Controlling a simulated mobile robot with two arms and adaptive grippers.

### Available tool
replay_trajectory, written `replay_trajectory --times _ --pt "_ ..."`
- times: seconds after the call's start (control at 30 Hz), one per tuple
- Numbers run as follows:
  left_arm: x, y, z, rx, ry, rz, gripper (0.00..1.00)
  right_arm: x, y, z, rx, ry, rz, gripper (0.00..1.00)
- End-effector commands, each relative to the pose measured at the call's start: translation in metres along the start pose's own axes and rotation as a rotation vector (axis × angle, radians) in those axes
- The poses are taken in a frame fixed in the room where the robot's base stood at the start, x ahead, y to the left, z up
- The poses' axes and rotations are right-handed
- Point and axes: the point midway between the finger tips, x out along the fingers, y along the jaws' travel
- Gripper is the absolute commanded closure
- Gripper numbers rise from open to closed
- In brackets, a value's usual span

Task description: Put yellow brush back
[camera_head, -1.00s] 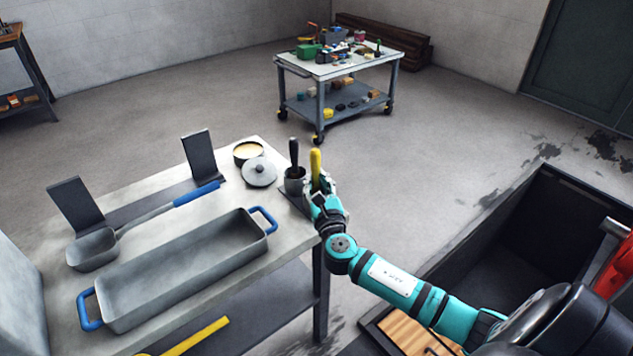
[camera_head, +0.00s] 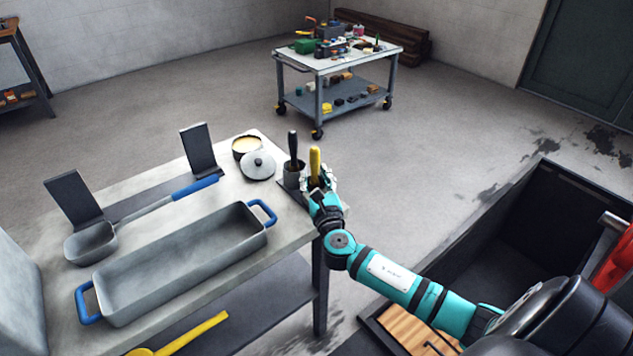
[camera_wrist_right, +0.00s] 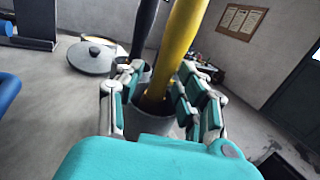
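The yellow brush (camera_head: 315,163) stands near the table's right corner, its yellow handle pointing up. In the right wrist view its handle (camera_wrist_right: 180,50) rises from a grey cup (camera_wrist_right: 150,122), and its lower end is inside the cup. My right gripper (camera_head: 324,188) is at the cup, and its fingers (camera_wrist_right: 160,90) are spread either side of the handle. A gap shows between the left finger and the handle. A black-handled brush (camera_head: 293,146) stands in another grey cup (camera_head: 293,177) just to the left. My left gripper is not in view.
The grey table (camera_head: 222,288) holds a long trough (camera_head: 190,262) with blue handles, a ladle (camera_head: 92,243), a round lid (camera_head: 258,166) and an open tin (camera_head: 247,142). A yellow-handled tool (camera_head: 190,335) lies on the lower shelf. A cart (camera_head: 385,58) stands farther back.

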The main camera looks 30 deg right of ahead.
Motion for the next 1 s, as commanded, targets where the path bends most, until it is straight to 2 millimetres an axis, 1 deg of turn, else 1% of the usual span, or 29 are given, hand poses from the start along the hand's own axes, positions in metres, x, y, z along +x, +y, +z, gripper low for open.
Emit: replay_trajectory --times 0.1,0.13,0.17,0.4,0.5,0.6,0.7,0.8,1.0 --pt "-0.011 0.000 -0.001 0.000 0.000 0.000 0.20 0.001 -0.002 0.013 -0.001 0.000 -0.002 0.61" --pt "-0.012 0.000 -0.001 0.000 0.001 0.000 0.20 -0.001 -0.002 0.014 -0.001 0.002 -0.001 0.61" --pt "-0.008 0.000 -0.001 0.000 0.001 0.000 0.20 -0.009 -0.001 0.008 -0.002 0.005 0.001 0.61" --pt "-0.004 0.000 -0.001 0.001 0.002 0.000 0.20 -0.063 -0.001 0.009 -0.002 0.003 0.001 0.61" --pt "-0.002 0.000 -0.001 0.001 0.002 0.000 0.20 -0.083 -0.001 0.009 -0.002 0.002 0.001 0.61" --pt "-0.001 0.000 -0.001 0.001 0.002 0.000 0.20 -0.100 -0.001 0.009 -0.001 0.002 0.000 0.61" --pt "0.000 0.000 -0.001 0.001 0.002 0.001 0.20 -0.111 -0.001 0.010 -0.001 0.000 0.001 0.61" --pt "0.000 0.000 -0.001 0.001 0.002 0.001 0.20 -0.117 -0.001 0.010 -0.001 0.001 -0.001 0.61" --pt "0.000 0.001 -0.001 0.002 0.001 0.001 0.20 -0.119 -0.001 0.011 0.000 -0.001 -0.001 0.61"
